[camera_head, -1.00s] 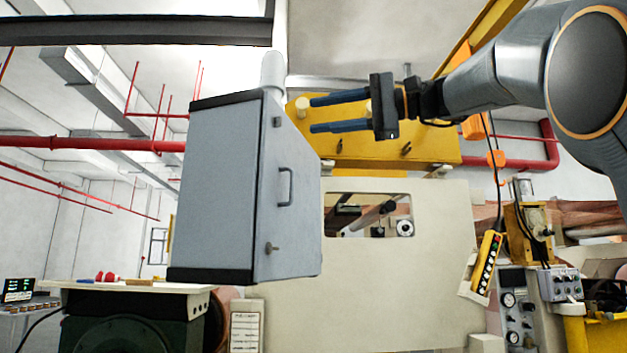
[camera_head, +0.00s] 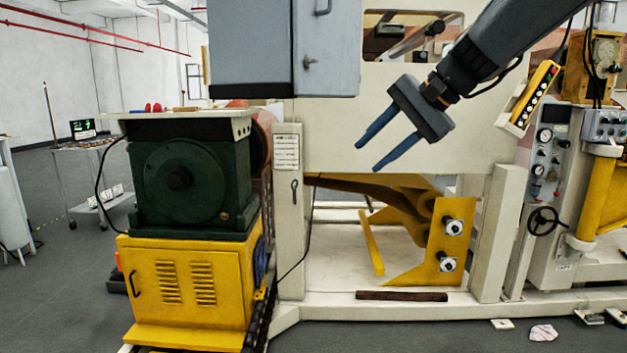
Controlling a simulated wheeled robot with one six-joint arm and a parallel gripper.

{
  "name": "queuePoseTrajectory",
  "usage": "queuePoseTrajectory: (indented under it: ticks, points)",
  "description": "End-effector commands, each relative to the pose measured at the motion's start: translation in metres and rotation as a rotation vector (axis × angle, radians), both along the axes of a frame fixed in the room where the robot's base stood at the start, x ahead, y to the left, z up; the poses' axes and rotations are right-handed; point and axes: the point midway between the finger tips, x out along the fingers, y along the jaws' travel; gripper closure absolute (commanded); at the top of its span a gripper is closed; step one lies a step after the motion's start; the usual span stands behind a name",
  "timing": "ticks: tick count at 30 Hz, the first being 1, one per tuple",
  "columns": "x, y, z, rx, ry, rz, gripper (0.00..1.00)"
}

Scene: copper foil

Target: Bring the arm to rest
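My gripper (camera_head: 368,157) has two blue fingers that stand apart with nothing between them. It hangs in the air in front of the cream machine frame, pointing down and to the left. My arm (camera_head: 492,52) comes in from the upper right. The fingers appear clear of every surface around them, though their distance from the frame is hard to tell.
A grey cabinet (camera_head: 327,57) hangs at the top, left of my gripper. A green motor (camera_head: 190,185) sits on a yellow box (camera_head: 187,285) at the left. A button pendant (camera_head: 535,92) and a gauge panel (camera_head: 545,150) stand at right. Grey floor (camera_head: 50,290) is open at far left.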

Motion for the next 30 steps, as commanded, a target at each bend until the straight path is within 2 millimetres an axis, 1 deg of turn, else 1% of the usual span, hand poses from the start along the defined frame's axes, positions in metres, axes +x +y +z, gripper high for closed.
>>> queuePoseTrajectory:
  ticks: [1,2,3,5,6,8,9,11,12,15,18,21,24,30]
  points:
    - [-0.013,-0.002,-0.033,-0.057,0.035,0.017,0.61]
    - [-0.021,-0.004,-0.052,-0.095,0.053,0.03,0.61]
    - [-0.033,-0.007,-0.077,-0.148,0.074,0.051,0.61]
    - [-0.053,-0.013,-0.113,-0.225,0.107,0.086,0.61]
    - [-0.068,-0.016,-0.136,-0.278,0.125,0.118,0.61]
    - [-0.091,-0.023,-0.17,-0.357,0.153,0.168,0.61]
    - [-0.109,-0.027,-0.191,-0.41,0.169,0.21,0.61]
    - [-0.136,-0.034,-0.221,-0.485,0.191,0.278,0.61]
    - [-0.155,-0.039,-0.238,-0.534,0.203,0.327,0.61]
    - [-0.197,-0.049,-0.274,-0.633,0.221,0.45,0.61]
    - [-0.23,-0.057,-0.298,-0.703,0.229,0.554,0.61]
    - [-0.251,-0.062,-0.311,-0.742,0.229,0.623,0.61]
    - [-0.259,-0.064,-0.316,-0.759,0.227,0.652,0.61]
    - [-0.259,-0.064,-0.317,-0.761,0.227,0.657,0.61]
